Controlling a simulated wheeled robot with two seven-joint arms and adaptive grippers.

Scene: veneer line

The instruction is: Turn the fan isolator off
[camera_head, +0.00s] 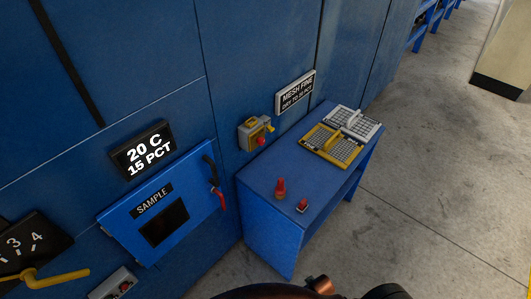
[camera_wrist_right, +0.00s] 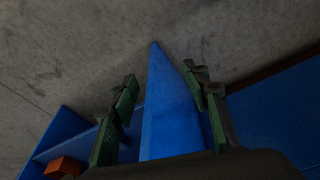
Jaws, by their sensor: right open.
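A small grey box with a yellow part and a red knob (camera_head: 256,133) is fixed to the blue wall panel, above the back left of the blue bench. It looks like the isolator, but I can read no label on it and cannot tell its switch position. My right gripper (camera_wrist_right: 160,78) shows in the right wrist view with its two dark green fingers apart and nothing held between them. A blue surface lies beyond the fingers. Part of my arm shows at the bottom of the head view, away from the box. My left gripper is not in view.
The blue bench (camera_head: 270,230) carries yellow and grey mesh frames (camera_head: 330,145), a red knob-like piece (camera_head: 280,188) and a red-topped block (camera_head: 302,206). A SAMPLE door (camera_head: 125,220) with a red-tipped handle and a yellow-lever dial (camera_head: 30,245) are left.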

